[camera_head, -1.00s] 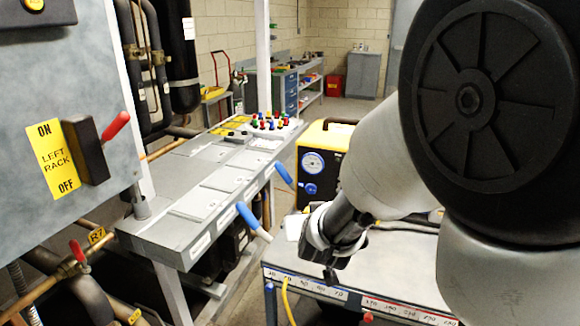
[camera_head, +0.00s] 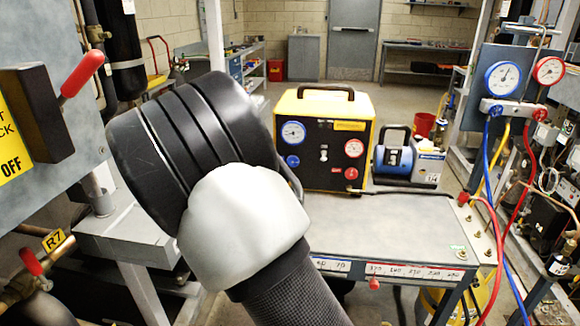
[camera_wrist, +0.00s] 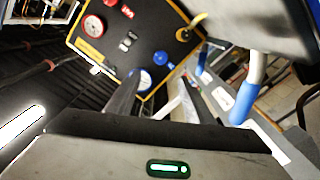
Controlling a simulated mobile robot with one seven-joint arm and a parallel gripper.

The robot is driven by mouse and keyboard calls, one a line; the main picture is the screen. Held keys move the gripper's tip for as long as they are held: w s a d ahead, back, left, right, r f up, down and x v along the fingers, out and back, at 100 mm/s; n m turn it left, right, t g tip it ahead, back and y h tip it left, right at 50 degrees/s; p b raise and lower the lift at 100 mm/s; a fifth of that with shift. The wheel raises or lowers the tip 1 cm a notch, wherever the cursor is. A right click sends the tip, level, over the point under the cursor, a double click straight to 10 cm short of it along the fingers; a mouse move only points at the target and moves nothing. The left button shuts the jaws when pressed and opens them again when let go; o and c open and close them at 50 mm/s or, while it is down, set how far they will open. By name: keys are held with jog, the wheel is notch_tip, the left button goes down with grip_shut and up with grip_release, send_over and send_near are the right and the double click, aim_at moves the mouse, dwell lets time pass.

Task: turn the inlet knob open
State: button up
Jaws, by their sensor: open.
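The yellow-and-black machine (camera_head: 325,107) stands on the grey bench. Its front has a blue-rimmed gauge (camera_head: 293,132) above a blue knob (camera_head: 292,161), and a red-rimmed gauge (camera_head: 354,148) above a red knob (camera_head: 351,173). The labels are too small to read, so I cannot confirm which knob is the inlet; the blue knob is the likely one. In the wrist view the panel appears tilted, with the blue knob (camera_wrist: 160,58) ahead of my gripper (camera_wrist: 158,84). My gripper is open, empty and apart from the knob. In the head view my arm hides most of it.
Blue-handled levers (camera_wrist: 243,102) show close on the right in the wrist view. A blue pump (camera_head: 394,158) stands right of the machine. Gauges with hoses (camera_head: 503,78) hang at the right. The bench top (camera_head: 390,220) in front is mostly clear. A red-handled switch (camera_head: 80,75) is at left.

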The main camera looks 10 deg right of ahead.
aim_at(292, 161)
jog(key=b+x, duration=0.1)
jog(key=x, duration=1.4)
jog(key=shift+b, duration=0.4)
jog(key=shift+c, duration=0.5)
jog(key=c, duration=0.9)
jog(key=shift+c, duration=0.2)
